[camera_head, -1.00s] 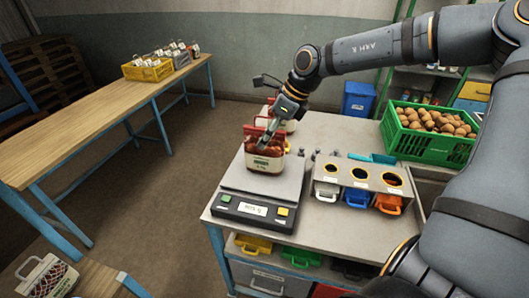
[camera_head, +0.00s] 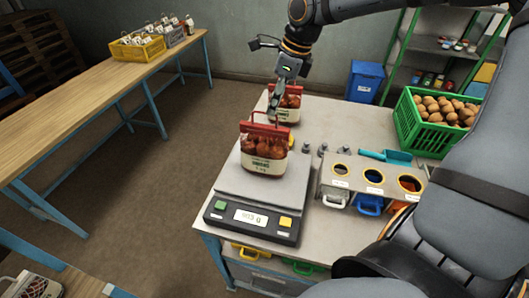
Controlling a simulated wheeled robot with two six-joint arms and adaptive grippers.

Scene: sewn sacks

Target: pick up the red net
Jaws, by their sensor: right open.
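A red net (camera_head: 264,152) of brownish-red bulbs, with a pale label band and red top handle, stands upright on the bench scale (camera_head: 235,181). A second, similar red net (camera_head: 291,101) stands behind it on the bench, partly hidden by my right gripper. My right gripper (camera_head: 274,108) is open and points down, just above and behind the front net's handle in the picture. I cannot tell whether its tips touch the handle. My left gripper is not in view.
A green crate (camera_head: 434,141) of round brown produce stands at the bench's right. A yellow crate (camera_head: 137,49) is on the wooden table (camera_head: 90,107).

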